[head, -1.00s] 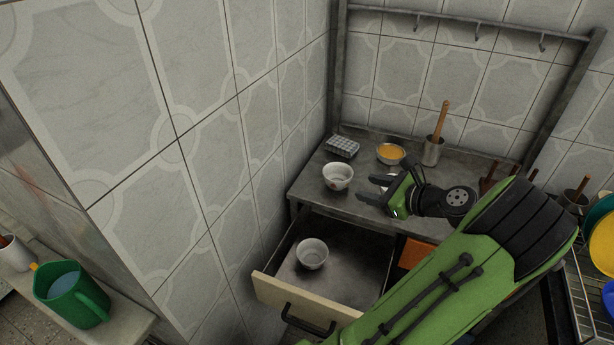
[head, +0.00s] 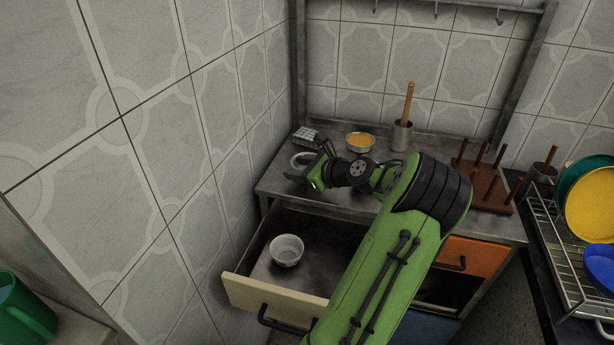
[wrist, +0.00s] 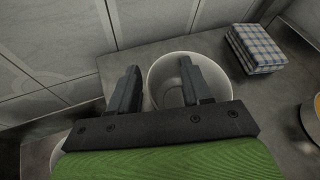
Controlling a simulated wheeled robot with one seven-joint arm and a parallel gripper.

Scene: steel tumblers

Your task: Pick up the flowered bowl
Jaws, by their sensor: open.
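The flowered bowl (head: 301,158) stands on the steel counter (head: 280,181), mostly hidden behind my gripper in the head view; its pattern does not show now. In the wrist view the white bowl (wrist: 160,72) is just ahead, upright. My gripper (head: 313,162) is open at the bowl. In the wrist view, the right finger of the gripper (wrist: 160,68) overlaps the bowl's opening and the left finger is outside its left rim. Whether either touches the bowl, I cannot tell.
A plain white bowl (head: 287,250) sits in the open drawer (head: 260,293) below. A checked block (wrist: 256,48) lies right of the flowered bowl. A dish with orange contents (head: 360,142) and a metal cup with a wooden stick (head: 401,136) stand behind. The tiled wall is close on the left.

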